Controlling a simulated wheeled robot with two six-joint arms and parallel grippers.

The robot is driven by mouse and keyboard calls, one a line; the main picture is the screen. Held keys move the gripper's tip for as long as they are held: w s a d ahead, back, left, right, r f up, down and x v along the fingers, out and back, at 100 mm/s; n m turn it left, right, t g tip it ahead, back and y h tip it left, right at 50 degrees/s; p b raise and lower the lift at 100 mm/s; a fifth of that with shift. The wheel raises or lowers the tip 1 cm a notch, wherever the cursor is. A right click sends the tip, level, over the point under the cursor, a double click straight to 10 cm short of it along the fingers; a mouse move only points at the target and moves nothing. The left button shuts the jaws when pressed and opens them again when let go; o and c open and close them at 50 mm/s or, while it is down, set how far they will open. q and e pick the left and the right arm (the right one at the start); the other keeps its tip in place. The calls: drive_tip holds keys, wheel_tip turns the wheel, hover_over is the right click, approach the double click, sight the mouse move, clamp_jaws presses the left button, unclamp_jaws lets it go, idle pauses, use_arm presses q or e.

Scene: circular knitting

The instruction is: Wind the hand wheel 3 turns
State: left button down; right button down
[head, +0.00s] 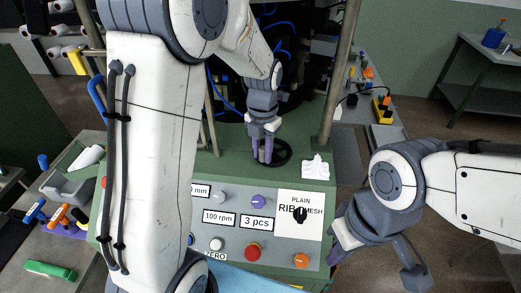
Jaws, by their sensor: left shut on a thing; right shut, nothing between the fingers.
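The hand wheel (283,154) is a dark ring lying on the top of the green machine (310,172), behind the control panel. My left gripper (263,155) points down at the wheel's left side, and its purple fingers are shut on the wheel or its handle. The fingers hide the part they hold. My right gripper (335,257) is at the panel's lower right edge, away from the wheel. It is shut and empty; its fingertips are partly hidden.
The panel has a purple knob (258,201), a red button (252,252), an orange button (301,260) and a black selector (300,215). A crumpled white cloth (316,167) lies right of the wheel. A green-handled tool (50,271) lies on the left bench. My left arm hides the panel's left part.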

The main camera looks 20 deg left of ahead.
use_arm(q)
drive_tip(key=shift+w+d+r, duration=0.1)
drive_tip(key=shift+w, duration=0.05)
idle(0.3)
drive_tip(key=c, duration=0.6)
unclamp_jaws()
wheel_tip(320, 180, up, 10)
drive_tip(key=shift+r+b, duration=0.2)
drive_tip(key=shift+b, duration=0.85)
